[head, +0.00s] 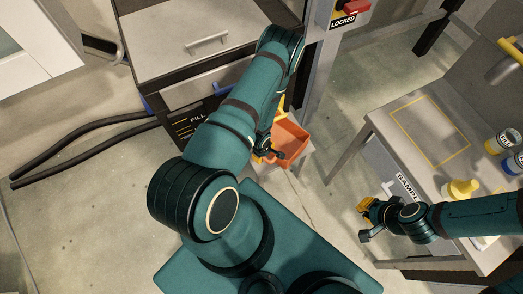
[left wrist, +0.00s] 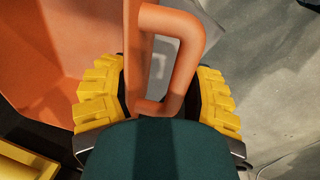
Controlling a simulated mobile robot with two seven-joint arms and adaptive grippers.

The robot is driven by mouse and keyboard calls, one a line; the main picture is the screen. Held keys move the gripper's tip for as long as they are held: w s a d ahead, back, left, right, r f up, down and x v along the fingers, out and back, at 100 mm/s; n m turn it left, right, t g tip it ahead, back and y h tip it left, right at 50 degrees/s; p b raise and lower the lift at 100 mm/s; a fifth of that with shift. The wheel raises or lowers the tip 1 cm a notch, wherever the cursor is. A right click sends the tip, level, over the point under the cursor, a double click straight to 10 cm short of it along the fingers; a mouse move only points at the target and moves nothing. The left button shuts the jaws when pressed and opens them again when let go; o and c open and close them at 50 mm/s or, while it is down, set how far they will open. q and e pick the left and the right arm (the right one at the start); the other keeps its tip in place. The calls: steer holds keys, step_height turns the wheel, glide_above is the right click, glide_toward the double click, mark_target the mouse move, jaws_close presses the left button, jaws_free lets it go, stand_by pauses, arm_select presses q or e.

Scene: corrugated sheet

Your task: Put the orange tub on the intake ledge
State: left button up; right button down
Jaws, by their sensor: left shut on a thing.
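The orange tub (head: 291,140) is an open box beside the dark machine, just right of its front corner. My left gripper (head: 264,152) is at the tub's near left side, partly hidden by my arm. In the left wrist view its yellow-padded fingers (left wrist: 160,95) are shut on the loop handle of the tub (left wrist: 60,45). A pale surface shows below the tub, but I cannot tell whether the tub touches it. No ledge can be clearly made out as the intake ledge. My right gripper (head: 366,220) is open and empty by the grey table's near left edge.
The dark machine marked FILL (head: 180,125) has hoses (head: 80,140) running left across the floor. A grey post with a LOCKED sign (head: 343,20) stands behind the tub. The grey table (head: 385,125) at right carries a yellow bottle (head: 461,189) and jars (head: 502,142).

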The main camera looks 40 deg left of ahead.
arm_select(q)
steer(key=shift+w+a+f, duration=0.2)
steer(key=shift+a+f, duration=0.25)
steer(key=shift+a, duration=0.05)
steer(key=shift+w+a+f, duration=0.2)
steer(key=shift+a+f, duration=0.25)
steer(key=shift+a, duration=0.05)
steer(key=shift+f+b, duration=0.15)
steer(key=shift+b, duration=0.25)
steer(key=o, duration=1.3)
steer(key=shift+o, duration=0.2)
